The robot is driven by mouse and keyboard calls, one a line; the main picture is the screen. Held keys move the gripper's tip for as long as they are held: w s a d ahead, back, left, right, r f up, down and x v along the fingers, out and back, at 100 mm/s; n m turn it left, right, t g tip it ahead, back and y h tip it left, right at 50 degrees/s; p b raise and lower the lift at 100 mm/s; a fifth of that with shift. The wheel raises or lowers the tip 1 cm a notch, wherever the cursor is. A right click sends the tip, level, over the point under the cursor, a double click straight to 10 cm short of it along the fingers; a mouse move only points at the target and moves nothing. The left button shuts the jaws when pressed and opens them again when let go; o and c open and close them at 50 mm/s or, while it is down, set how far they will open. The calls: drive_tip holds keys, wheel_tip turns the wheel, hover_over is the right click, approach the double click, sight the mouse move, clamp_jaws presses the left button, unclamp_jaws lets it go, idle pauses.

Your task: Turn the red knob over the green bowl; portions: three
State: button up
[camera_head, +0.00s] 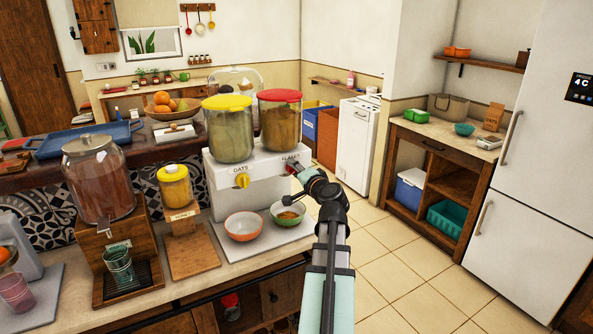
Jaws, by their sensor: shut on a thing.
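A white dispenser (222,182) stands on the counter with two clear canisters. The left canister (229,135) has a yellow lid and the right canister (281,122) has a red lid. The yellow knob (242,181) is under the label "OATS". The red knob (291,169) is under the right label and mostly hidden by my gripper (299,172), which is shut on it. The green bowl (278,208) stands below the red knob and holds some brown food; my arm partly covers its right side. An orange bowl (244,227) stands to its left and looks empty.
A glass drink jar (97,180) on a wooden stand and a yellow-lidded jar (174,187) stand left of the dispenser. The tiled floor (395,262) right of my arm is clear. A fridge (526,160) and a wooden shelf unit (441,172) stand at the right.

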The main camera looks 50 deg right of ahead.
drive_tip(key=shift+d+m+y+p, duration=0.15)
drive_tip(key=shift+m+p, duration=0.35)
drive_tip(key=shift+m, duration=1.05)
drive_tip(key=shift+a+m+y+p, duration=0.15)
drive_tip(key=shift+m+p, duration=0.3)
drive_tip(key=shift+m, duration=1.1)
drive_tip(key=shift+d, duration=0.1)
drive_tip(key=o, duration=1.2)
drive_tip(key=shift+c, duration=0.2)
drive_tip(key=shift+s, duration=0.1)
drive_tip(key=v, duration=0.7)
